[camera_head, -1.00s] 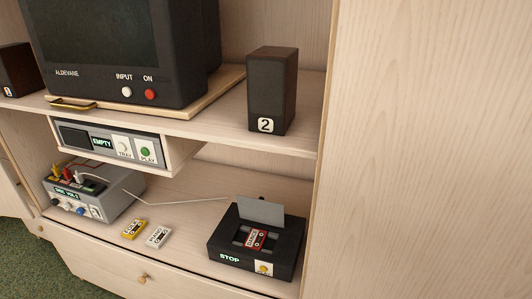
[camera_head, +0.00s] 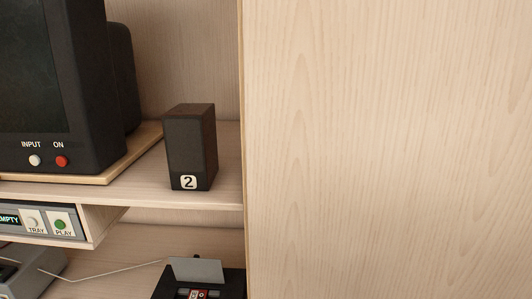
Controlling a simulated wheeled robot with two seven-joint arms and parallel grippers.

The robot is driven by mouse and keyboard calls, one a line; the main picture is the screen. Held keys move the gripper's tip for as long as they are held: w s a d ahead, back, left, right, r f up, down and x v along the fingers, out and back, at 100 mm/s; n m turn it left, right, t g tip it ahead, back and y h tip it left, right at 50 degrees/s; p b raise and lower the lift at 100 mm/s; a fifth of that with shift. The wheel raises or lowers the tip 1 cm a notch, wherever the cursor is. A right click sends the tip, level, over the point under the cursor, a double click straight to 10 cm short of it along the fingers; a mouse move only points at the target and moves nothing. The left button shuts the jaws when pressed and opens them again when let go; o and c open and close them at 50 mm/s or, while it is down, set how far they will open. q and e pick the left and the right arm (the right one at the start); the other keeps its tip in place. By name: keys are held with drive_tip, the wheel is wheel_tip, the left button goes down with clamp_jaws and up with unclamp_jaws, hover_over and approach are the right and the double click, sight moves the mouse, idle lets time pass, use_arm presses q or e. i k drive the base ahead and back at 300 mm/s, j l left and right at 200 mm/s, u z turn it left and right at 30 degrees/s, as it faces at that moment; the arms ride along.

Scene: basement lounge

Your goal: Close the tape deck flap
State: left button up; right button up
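The tape deck (camera_head: 233,281) is a black box on the lower shelf, cut off by the bottom edge of the head view. Its grey flap (camera_head: 196,270) stands raised at the back of the deck. A red and white cassette (camera_head: 198,295) shows partly in the deck, in front of the flap. The deck's front is out of the picture. Neither of my grippers is in view.
Speaker 2 (camera_head: 190,148) stands on the upper shelf (camera_head: 226,190). A television (camera_head: 60,90) is at the left, above a player unit (camera_head: 48,221). A grey box (camera_head: 30,268) with a cable is at lower left. A tall wooden panel (camera_head: 390,150) fills the right.

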sight(195, 269)
drive_tip(key=j, duration=2.1)
